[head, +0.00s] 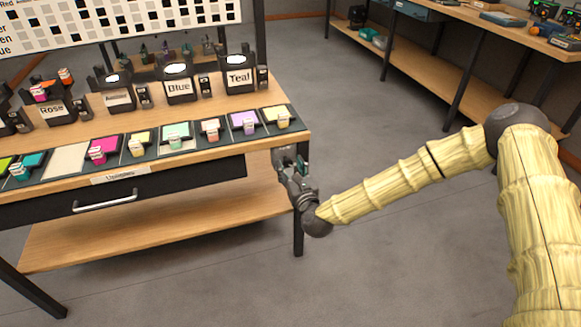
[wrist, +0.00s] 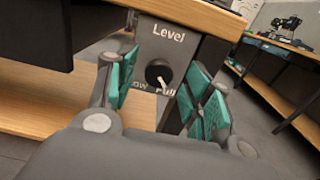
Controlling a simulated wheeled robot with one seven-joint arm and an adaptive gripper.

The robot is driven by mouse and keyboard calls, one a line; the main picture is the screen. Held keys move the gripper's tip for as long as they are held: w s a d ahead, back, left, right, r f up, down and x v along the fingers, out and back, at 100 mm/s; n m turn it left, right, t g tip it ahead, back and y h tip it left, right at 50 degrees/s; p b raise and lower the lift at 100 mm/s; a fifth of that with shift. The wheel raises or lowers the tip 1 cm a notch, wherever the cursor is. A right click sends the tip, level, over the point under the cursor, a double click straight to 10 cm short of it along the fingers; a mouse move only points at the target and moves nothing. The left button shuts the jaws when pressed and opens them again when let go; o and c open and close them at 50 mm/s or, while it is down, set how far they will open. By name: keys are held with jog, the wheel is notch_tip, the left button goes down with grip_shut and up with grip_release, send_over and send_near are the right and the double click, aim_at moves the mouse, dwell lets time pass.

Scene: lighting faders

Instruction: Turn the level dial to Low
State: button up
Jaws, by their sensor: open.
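The level dial (wrist: 157,73) is a round black knob on a grey plate (wrist: 165,45) marked "Level", under the table's corner. Its white pointer slants down and right, toward the "Full" mark; the "Low" mark is at lower left, partly covered. My gripper (wrist: 162,88) is open, its teal pads to the left and right of the knob, apart from it as far as I can see. In the head view my gripper (head: 288,165) is at the table's front right corner, and the dial is not distinguishable there.
A drawer with a metal handle (head: 105,200) is left of my gripper. A table leg (head: 298,235) stands below it.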

jog(key=shift+w+a, duration=0.1)
jog(key=shift+w, duration=0.2)
jog(key=shift+c, duration=0.2)
jog(key=c, duration=1)
